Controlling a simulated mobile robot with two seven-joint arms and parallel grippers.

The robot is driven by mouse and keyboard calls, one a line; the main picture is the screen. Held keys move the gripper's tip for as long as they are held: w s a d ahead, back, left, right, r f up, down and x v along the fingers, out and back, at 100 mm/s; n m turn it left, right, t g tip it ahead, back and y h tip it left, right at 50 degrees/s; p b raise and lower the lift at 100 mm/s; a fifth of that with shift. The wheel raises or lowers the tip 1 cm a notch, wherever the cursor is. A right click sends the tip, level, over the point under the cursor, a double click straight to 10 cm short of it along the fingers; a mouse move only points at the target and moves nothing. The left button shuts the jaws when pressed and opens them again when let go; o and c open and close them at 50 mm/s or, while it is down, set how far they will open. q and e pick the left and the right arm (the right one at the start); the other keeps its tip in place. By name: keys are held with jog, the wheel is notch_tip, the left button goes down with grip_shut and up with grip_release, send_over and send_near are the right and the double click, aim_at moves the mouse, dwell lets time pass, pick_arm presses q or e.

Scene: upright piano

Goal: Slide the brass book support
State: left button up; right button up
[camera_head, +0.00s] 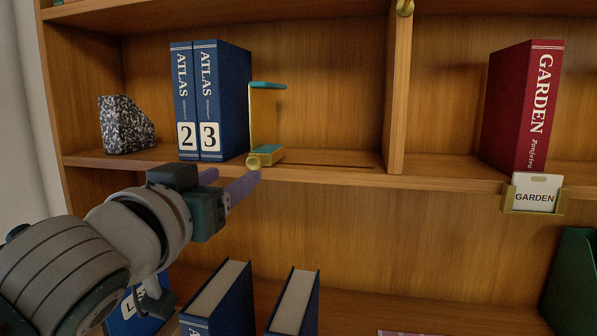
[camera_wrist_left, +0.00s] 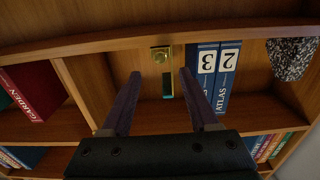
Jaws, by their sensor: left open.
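The brass book support (camera_head: 266,156) stands on the upper shelf, with a thin upright, teal pads at top and base, and a round brass knob at its front. It is just right of the blue Atlas volumes 2 (camera_head: 185,95) and 3 (camera_head: 222,95); I cannot tell whether it touches volume 3. My left gripper (camera_head: 238,177) is open at the shelf's front edge, its fingertips near the knob. In the left wrist view, upside down, the knob (camera_wrist_left: 161,54) shows between the two spread fingers, apart from both. My right gripper is not in view.
A dark slot (camera_head: 325,163) runs along the shelf right of the support; that shelf space is clear up to a wooden divider (camera_head: 398,95). A speckled stone bookend (camera_head: 125,125) stands left. A red Garden book (camera_head: 525,105) stands beyond the divider. Blue books (camera_head: 295,300) stand below.

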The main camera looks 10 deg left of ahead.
aim_at(253, 164)
pick_arm(q)
jog(key=w, duration=0.7)
jog(key=shift+w+d, duration=0.1)
grip_shut()
dwell(0.4)
dwell(0.9)
